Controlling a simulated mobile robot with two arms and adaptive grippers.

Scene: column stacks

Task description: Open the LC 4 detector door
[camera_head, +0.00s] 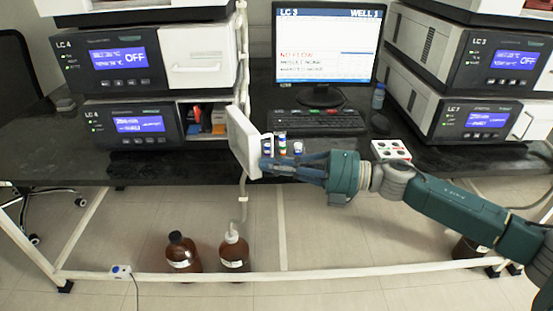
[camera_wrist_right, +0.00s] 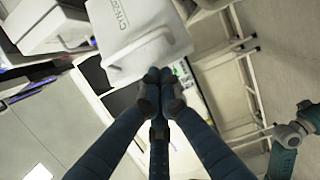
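The lower LC 4 unit (camera_head: 128,124) stands in the left stack, and its right compartment is open, showing red, blue and dark parts inside. Its white door (camera_head: 241,141) is swung outward toward the front, past the table edge. The door's handle (camera_head: 267,143) is on its right face. My right gripper (camera_head: 265,164) is at the door's lower right side. In the right wrist view its fingers (camera_wrist_right: 158,76) are drawn together at the edge of the white door (camera_wrist_right: 135,35); I see nothing clearly held between them. My left gripper is not in view.
Small vials (camera_head: 282,144) stand near the door on the dark table. A keyboard (camera_head: 318,121), monitor (camera_head: 326,45) and white tray (camera_head: 391,149) are to the right. Brown bottles (camera_head: 183,252) stand on the floor below. A tube hangs beside the door.

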